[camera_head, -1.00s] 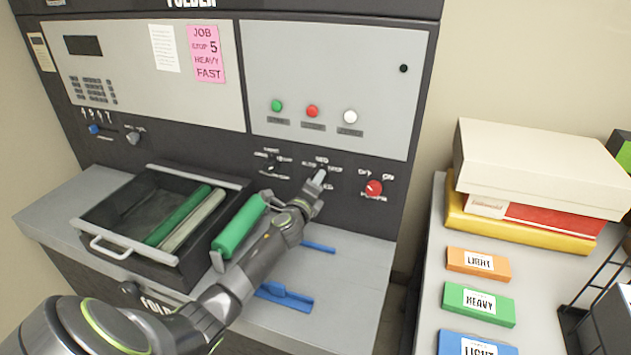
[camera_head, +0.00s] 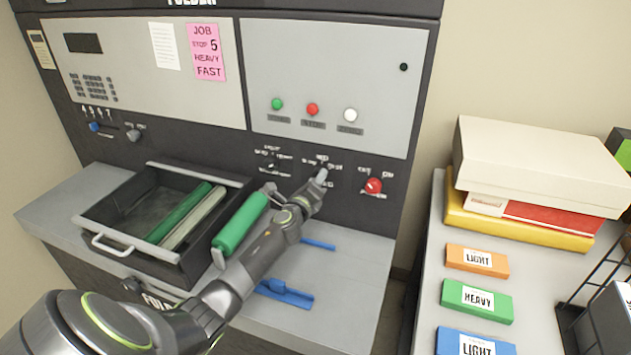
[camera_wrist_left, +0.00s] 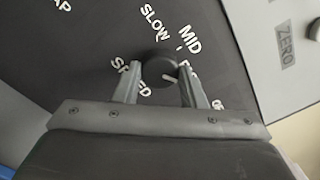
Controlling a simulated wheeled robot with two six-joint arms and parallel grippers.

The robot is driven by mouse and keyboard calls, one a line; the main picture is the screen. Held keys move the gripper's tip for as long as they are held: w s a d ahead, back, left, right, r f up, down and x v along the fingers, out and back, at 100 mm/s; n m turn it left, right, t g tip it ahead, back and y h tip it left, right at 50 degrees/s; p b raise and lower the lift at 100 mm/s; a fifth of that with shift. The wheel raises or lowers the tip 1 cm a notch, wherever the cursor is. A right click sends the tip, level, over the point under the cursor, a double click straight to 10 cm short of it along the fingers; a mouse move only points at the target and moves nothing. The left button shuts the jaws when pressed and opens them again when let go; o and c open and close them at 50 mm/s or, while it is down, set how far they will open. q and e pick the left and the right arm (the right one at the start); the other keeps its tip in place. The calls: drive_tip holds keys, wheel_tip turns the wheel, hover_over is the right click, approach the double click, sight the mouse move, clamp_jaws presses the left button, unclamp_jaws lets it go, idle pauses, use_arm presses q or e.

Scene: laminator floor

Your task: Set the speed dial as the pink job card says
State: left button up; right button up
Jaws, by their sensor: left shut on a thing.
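The pink job card (camera_head: 206,52) on the machine's upper panel reads JOB, STOP 5, HEAVY, FAST. My left gripper (camera_head: 321,177) is at the front panel and covers most of the speed dial in the head view. In the left wrist view the round black speed dial (camera_wrist_left: 158,68) sits between the fingers of my left gripper (camera_wrist_left: 157,82), which are shut on it. SLOW and MID are printed above it and SPEED beside it. A short white mark on the dial faces right, toward a label starting with F that the right finger partly hides. My right gripper is out of view.
A red power knob (camera_head: 374,186) is just right of my gripper, and another dark knob (camera_head: 270,166) is to its left. A green roller (camera_head: 240,222) and an open tray (camera_head: 128,248) lie below. Blue pieces (camera_head: 285,293) lie on the shelf under my arm.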

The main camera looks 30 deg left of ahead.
use_arm(q)
drive_tip(key=o, duration=1)
drive_tip(key=v, duration=1.7)
drive_tip(key=shift+s, duration=0.2)
drive_tip(key=shift+d, duration=0.1)
